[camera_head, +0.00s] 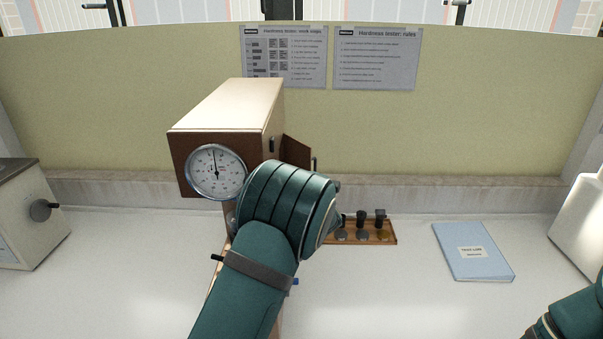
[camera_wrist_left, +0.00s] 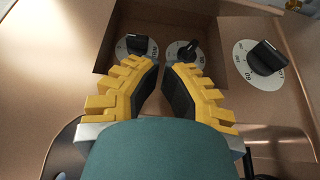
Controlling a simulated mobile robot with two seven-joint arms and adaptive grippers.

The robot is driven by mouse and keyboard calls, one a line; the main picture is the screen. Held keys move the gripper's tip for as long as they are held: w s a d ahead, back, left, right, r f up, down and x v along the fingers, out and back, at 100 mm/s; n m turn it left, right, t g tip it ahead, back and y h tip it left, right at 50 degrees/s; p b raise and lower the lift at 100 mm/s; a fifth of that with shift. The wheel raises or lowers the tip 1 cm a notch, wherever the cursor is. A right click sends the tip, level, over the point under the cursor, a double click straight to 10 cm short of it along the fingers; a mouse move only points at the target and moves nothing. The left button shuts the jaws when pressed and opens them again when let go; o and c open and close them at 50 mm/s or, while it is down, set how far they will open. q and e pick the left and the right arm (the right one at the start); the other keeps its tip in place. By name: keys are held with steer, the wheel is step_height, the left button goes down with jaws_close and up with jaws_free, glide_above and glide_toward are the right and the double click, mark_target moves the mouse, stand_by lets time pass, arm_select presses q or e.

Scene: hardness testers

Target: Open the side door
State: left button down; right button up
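The hardness tester (camera_head: 225,103) stands on the bench, with a round dial gauge (camera_head: 216,172) on its front. The side door (camera_head: 296,150) is a brown panel that sticks out from the tester's right side and looks at least partly open. Its lower part is hidden behind my left arm. My left gripper is hidden behind its own wrist in the head view. In the left wrist view the left gripper (camera_wrist_left: 161,66) has its yellow fingers apart with nothing between them. They point at a brown recess with black knobs on white dials (camera_wrist_left: 187,52). My right gripper is out of view.
A wooden tray (camera_head: 384,239) with small parts lies right of my left arm. A blue booklet (camera_head: 472,252) lies farther right. Grey machines stand at the left (camera_head: 28,215) and right (camera_head: 582,225) edges. In the left wrist view, another knob dial (camera_wrist_left: 260,65) sits right of the fingers.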

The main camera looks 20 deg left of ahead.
mark_target(301, 163)
arm_select(q)
steer(key=shift+w+d, duration=0.2)
steer(key=shift+w, duration=0.55)
steer(key=shift+w+d, duration=0.2)
steer(key=shift+w, duration=0.55)
steer(key=shift+w+d, duration=0.2)
steer(key=shift+w, duration=0.55)
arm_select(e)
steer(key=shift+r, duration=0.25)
arm_select(q)
steer(key=shift+d, duration=0.1)
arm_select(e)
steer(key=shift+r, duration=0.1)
arm_select(q)
steer(key=shift+w+d+p, duration=0.25)
steer(key=shift+w+p, duration=0.05)
steer(key=shift+p, duration=0.2)
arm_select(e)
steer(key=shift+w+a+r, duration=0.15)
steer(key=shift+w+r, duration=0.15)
